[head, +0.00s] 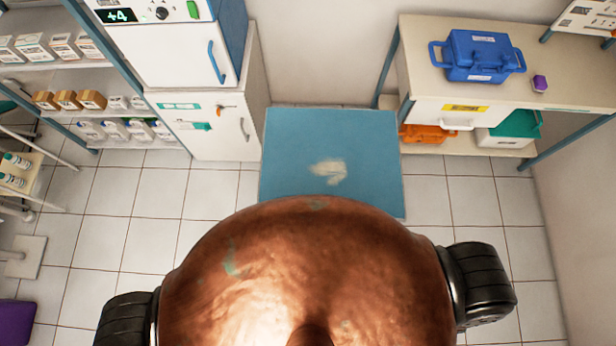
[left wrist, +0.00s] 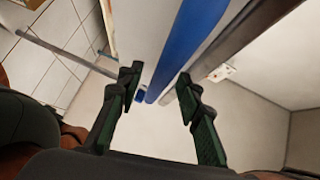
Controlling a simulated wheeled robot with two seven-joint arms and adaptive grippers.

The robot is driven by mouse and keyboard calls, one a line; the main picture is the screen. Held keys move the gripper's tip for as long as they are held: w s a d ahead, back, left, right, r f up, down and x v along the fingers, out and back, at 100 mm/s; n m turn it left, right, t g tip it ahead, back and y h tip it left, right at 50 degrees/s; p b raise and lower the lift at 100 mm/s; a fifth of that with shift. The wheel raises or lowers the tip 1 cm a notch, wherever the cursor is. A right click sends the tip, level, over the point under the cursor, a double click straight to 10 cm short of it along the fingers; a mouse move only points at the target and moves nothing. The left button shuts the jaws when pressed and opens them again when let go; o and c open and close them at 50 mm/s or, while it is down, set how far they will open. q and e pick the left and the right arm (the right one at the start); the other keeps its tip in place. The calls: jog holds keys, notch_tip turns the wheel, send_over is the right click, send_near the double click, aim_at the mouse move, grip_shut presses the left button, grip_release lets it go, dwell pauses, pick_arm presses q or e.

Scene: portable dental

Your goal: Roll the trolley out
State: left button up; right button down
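No trolley can be clearly identified. At the left edge of the head view, a pale shelf (head: 20,173) carries small bottles beside thin metal legs; I cannot tell whether it belongs to a trolley. My left gripper (left wrist: 158,82) shows only in the left wrist view. Its two dark green fingers are wide apart, with nothing held between them. Beyond them runs a long blue bar (left wrist: 190,35) beside a pale panel; I cannot tell what it belongs to or how far away it is. My right gripper is in neither view.
A blue floor mat (head: 330,130) lies ahead of my base. A white cabinet (head: 165,55) with a blue handle stands left, beside stocked shelves (head: 65,75). A bench (head: 420,70) with a blue case (head: 480,55) stands right. Tiled floor (head: 480,225) is clear near the right wall.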

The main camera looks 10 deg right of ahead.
pick_arm(q)
jog(key=v, duration=1.1)
